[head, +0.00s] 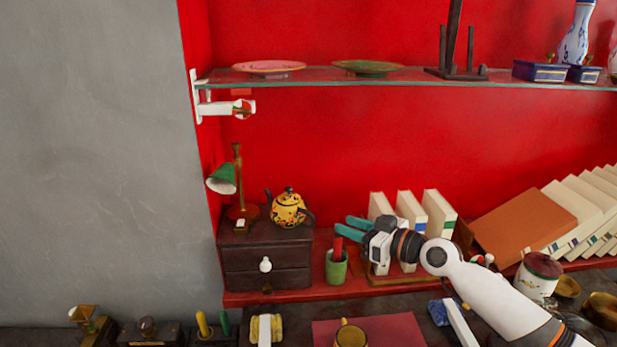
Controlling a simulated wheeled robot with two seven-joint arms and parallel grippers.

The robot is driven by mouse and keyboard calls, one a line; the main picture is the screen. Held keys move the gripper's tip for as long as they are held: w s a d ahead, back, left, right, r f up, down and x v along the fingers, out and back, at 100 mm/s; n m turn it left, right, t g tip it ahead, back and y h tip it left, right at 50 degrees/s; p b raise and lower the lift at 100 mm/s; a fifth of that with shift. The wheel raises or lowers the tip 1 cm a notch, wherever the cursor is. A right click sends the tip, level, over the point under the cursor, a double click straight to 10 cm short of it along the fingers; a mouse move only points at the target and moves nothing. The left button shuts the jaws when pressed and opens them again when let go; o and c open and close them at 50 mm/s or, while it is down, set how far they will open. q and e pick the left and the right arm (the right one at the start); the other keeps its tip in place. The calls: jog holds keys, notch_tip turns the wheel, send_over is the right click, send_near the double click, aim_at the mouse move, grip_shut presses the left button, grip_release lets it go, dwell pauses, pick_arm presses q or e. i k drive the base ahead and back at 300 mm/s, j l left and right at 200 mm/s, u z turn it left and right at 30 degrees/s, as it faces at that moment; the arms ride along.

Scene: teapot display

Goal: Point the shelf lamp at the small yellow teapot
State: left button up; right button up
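The shelf lamp (222,177) has a green shade on a brown stand and stands on the left of a small dark chest of drawers. Its shade hangs to the left of the stand and tilts downward, away from the teapot. The small yellow teapot (287,210) with dark patterns stands on the same chest, right of the lamp. My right gripper (350,227) reaches in from the lower right, to the right of the teapot and apart from it. Its two teal fingers are spread, with nothing visible between them. My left gripper is not in view.
A green cup (336,269) with a red item stands just below my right gripper. Books (411,210) stand behind my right arm. A glass shelf (330,76) with plates runs above. The dark chest (265,259) bears the lamp and teapot. A grey wall borders the left.

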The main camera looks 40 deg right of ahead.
aim_at(222, 180)
jog(key=z, duration=1.3)
